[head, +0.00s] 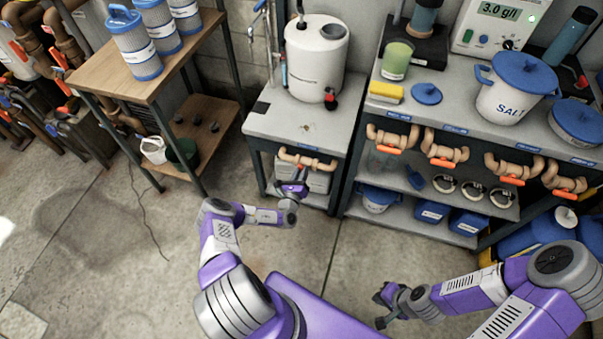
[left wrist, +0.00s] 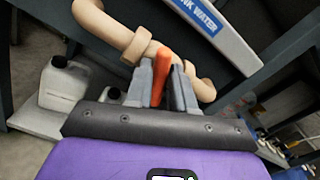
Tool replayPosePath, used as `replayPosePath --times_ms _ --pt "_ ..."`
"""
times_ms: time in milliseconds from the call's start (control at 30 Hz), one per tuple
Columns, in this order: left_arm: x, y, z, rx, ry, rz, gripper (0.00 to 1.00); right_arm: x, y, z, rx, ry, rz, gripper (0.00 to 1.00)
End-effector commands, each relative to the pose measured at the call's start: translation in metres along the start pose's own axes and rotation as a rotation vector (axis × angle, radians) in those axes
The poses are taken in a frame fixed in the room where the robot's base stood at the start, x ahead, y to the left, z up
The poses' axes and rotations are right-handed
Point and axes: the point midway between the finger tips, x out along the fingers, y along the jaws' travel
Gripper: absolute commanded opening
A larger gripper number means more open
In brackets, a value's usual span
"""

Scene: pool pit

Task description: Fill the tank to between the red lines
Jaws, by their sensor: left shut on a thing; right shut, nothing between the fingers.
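The white tank (head: 315,58) stands on a grey bench, with a black and red fitting low on its right front. I see no red lines clearly on it at this size. Below the bench top a tan pipe (head: 298,160) carries an orange valve handle (left wrist: 163,62). My left gripper (head: 297,186) is at this valve. In the left wrist view its fingers (left wrist: 162,86) are shut on the orange handle, one on each side. A blue label (left wrist: 197,15) above the pipe reads "...NK WATER". My right gripper (head: 382,305) is shut and empty, low over the floor, away from the benches.
The right bench (head: 450,90) has several more orange-handled valves along its front. On it stand a salt tub (head: 510,92) and a meter (head: 497,25) reading 3.0 g/l. A wooden shelf (head: 135,75) holds blue filters. White jugs (left wrist: 62,84) sit under the tank bench. Floor between is clear.

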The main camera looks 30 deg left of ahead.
Motion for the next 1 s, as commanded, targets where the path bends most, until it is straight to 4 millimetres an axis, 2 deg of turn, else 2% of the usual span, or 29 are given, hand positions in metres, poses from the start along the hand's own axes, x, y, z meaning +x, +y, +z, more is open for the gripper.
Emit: replayPosePath --times_ms 300,733,767,800,867,1000 --pt "-0.0015 0.0011 -0.0024 -0.095 0.005 0.001 0.00 0.0015 0.0005 0.0000 0.000 0.000 0.000 0.00" --pt "-0.0018 0.0009 -0.0029 -0.104 0.007 0.001 0.00 0.0015 0.0006 -0.0001 0.000 0.000 0.000 0.00" --pt "-0.0018 0.0009 -0.0029 -0.104 0.007 0.001 0.28 0.0015 0.0006 0.0000 0.000 0.000 0.000 0.00" --pt "-0.0017 0.0009 -0.0028 -0.104 0.006 0.001 0.34 0.0015 0.0006 0.0000 0.000 0.000 0.000 0.00" --pt "-0.0014 0.0009 -0.0024 -0.103 0.005 0.001 0.43 0.0015 0.0006 -0.0001 0.000 0.000 0.000 0.00" --pt "-0.0010 0.0009 -0.0016 -0.103 0.004 0.001 0.43 0.0015 0.0006 -0.0001 0.000 0.000 0.000 0.00"
